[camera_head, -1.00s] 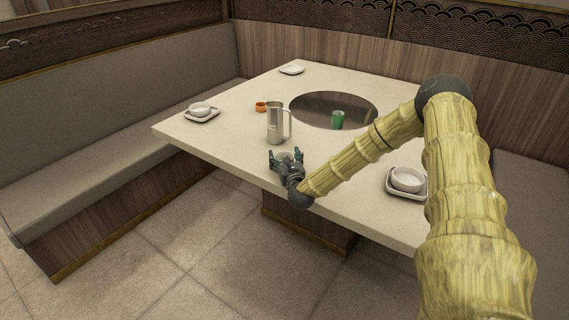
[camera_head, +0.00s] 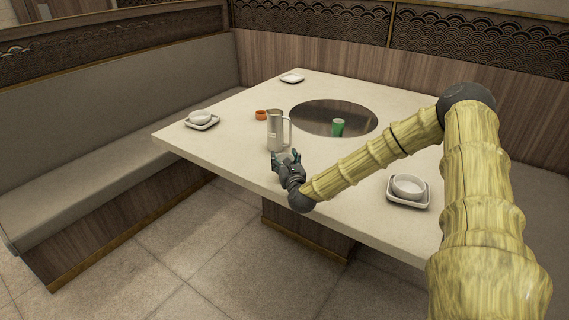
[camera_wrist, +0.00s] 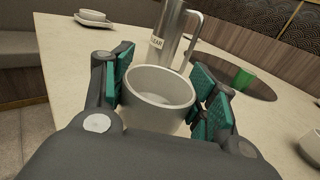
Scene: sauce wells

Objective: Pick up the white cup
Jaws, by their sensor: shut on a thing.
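The white cup (camera_wrist: 158,103) stands upright between my fingers in the wrist view, its round opening facing up and its inside looking empty. My gripper (camera_wrist: 164,82) is shut on it, with green-padded fingers against its left and right sides. In the head view, my gripper (camera_head: 287,157) is low at the table's near edge and mostly hides the cup. I cannot tell whether the cup's base touches the table.
A metal pitcher (camera_head: 275,133) with a handle stands just behind the cup. A green cup (camera_head: 338,128) is on the dark round plate (camera_head: 308,115). White bowls on saucers sit at left (camera_head: 201,118) and right (camera_head: 408,187).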

